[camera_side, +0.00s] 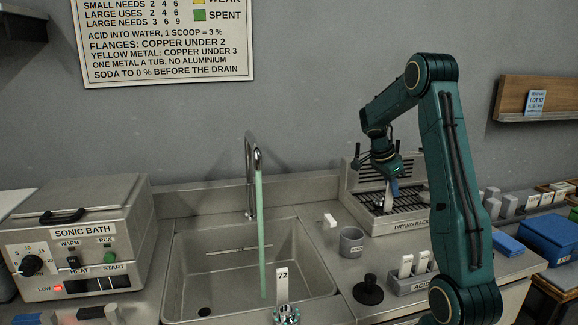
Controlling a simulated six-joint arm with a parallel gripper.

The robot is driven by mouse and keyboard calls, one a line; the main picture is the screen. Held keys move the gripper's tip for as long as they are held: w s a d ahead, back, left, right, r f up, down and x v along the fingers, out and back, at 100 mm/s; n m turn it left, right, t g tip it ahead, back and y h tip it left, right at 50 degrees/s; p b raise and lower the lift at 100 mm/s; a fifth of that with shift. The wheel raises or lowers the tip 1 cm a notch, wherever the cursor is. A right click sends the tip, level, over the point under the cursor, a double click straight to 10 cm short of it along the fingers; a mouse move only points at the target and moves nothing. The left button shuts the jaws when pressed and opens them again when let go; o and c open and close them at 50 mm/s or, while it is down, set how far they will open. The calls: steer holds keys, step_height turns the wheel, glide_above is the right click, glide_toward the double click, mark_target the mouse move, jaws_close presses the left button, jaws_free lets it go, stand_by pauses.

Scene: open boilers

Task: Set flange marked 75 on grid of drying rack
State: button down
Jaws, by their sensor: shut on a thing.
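My gripper (386,172) points down over the drying rack (408,222) at the right of the counter. It is shut on a small piece with a pale upright tag (388,198), taken as the flange, with a blue bit beside it. The number on it is too small to read, and its lower part is hard to make out. I cannot tell whether it touches the rack's grid. Another piece (282,286), tagged 72, stands at the front, before the sink.
A grey cup (351,243), a white block (330,220), a black knob-like item (368,290) and an acid holder (410,284) stand near the rack. A sonic bath (85,240) is at left.

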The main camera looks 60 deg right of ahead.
steer(key=c, duration=1.5)
jaws_free()
steer(key=shift+f, duration=0.1)
steer(key=v, duration=1.2)
